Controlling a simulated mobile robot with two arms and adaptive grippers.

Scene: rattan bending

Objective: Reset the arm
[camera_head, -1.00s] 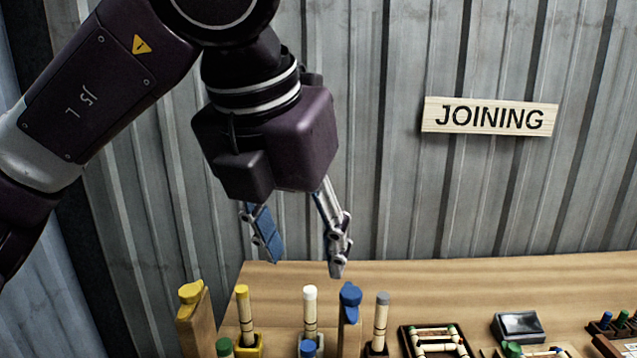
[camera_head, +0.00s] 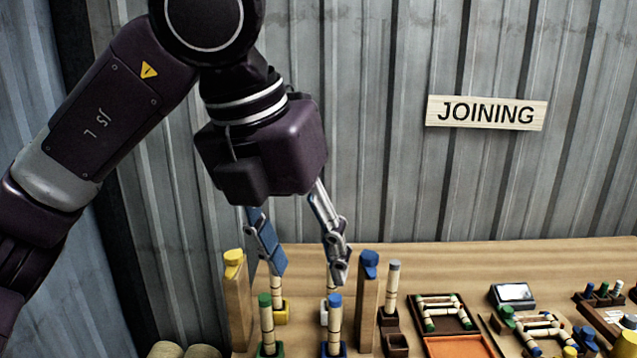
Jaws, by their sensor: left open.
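My left gripper (camera_head: 308,272) hangs from my left arm, which comes in from the left. Its two fingers are apart with nothing between them that I can tell is held. In the picture it overlaps the back row of rattan pieces on the table, partly hiding a yellow-based piece (camera_head: 277,300) and a white-based piece (camera_head: 324,317). I cannot tell how far above them it is. My right gripper is not in view.
The wooden table (camera_head: 430,262) carries a yellow-topped post (camera_head: 238,300), a blue-topped post (camera_head: 368,300), green-capped (camera_head: 267,325) and blue-capped (camera_head: 335,325) upright pieces, and a tray (camera_head: 440,315) with a rattan frame. A corrugated wall with a JOINING sign (camera_head: 487,113) stands behind.

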